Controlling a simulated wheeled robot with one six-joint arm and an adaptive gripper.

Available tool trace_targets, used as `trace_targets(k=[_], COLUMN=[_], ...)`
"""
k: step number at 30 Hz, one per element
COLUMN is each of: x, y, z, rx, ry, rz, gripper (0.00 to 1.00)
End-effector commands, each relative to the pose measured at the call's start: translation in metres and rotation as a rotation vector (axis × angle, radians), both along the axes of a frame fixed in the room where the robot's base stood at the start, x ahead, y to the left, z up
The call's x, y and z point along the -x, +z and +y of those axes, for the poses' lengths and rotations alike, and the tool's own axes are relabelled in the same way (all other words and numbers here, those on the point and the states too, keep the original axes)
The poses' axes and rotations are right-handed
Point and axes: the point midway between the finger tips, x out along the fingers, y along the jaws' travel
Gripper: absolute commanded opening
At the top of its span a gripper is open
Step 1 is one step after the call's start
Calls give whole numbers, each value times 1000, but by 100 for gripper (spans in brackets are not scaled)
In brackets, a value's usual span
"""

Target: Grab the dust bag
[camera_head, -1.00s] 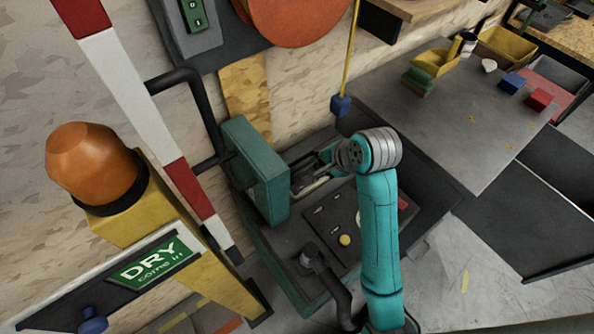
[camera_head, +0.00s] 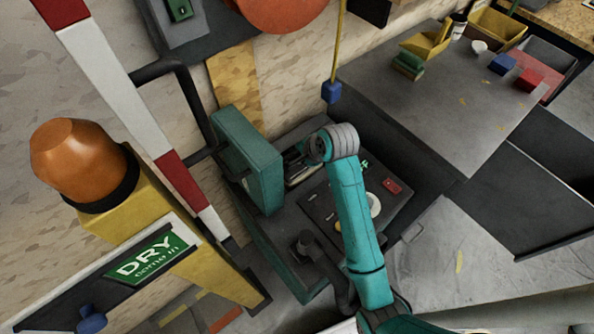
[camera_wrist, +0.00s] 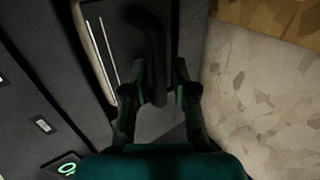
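My gripper (camera_wrist: 156,82) shows in the wrist view with its two dark fingers apart. A dark curved bar (camera_wrist: 155,45), like a handle, runs down between the fingers; I cannot tell whether they touch it. Beside it lies a dark panel with pale lines (camera_wrist: 103,50) and a cream edge. In the head view my gripper (camera_head: 298,158) reaches into the dark machine (camera_head: 318,240), beside its upright teal lid (camera_head: 252,160). A pale strip (camera_head: 300,176) shows inside the opening. I cannot tell for certain which part is the dust bag; my wrist partly hides the opening.
A striped barrier pole (camera_head: 140,100) and a yellow post with an orange lamp (camera_head: 78,160) stand left. A blue block (camera_head: 331,92) hangs on a yellow cord above the machine. A grey table (camera_head: 450,105) with bins and blocks is at right. Open floor (camera_head: 430,270) lies lower right.

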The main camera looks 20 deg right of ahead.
Motion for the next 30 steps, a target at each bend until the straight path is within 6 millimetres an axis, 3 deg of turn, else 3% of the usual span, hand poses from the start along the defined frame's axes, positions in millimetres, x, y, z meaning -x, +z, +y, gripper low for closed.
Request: trace_targets(k=[8, 9, 12, 30], x=[-3, -3, -3, -5], y=[-4, -4, -4, 2], z=[1, 1, 1, 0], rx=[0, 0, 0, -1], ry=[0, 0, 0, 0], rz=[-1, -1, -1, -3], gripper=[27, 24, 0, 0])
